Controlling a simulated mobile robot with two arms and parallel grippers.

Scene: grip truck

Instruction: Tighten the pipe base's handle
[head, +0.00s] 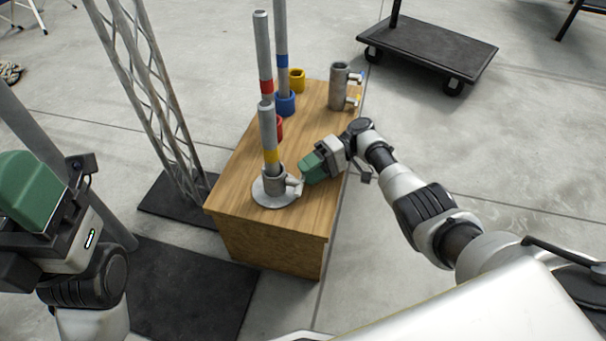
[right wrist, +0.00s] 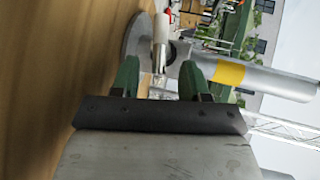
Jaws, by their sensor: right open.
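The pipe base has a grey round foot (head: 265,198) and a short metal socket, and it stands at the near end of the wooden table. A grey pipe with a yellow band (head: 269,140) stands upright in it. The base's small pale handle (head: 294,182) sticks out on the right, towards my right gripper (head: 303,172). In the right wrist view the foot (right wrist: 137,42), the yellow-banded pipe (right wrist: 265,79) and the handle (right wrist: 160,60) show. The open green fingers lie either side of the handle's line; contact is unclear. My left gripper (head: 32,190) is off the table at left, its fingertips' gap not clear.
Other pipes with red (head: 264,60) and blue (head: 281,50) bands stand behind on the wooden table (head: 240,165). A yellow cup (head: 297,80) and a grey clamp piece (head: 339,88) are at the back. A lattice truss (head: 150,85) rises at left. A black cart (head: 430,48) stands beyond.

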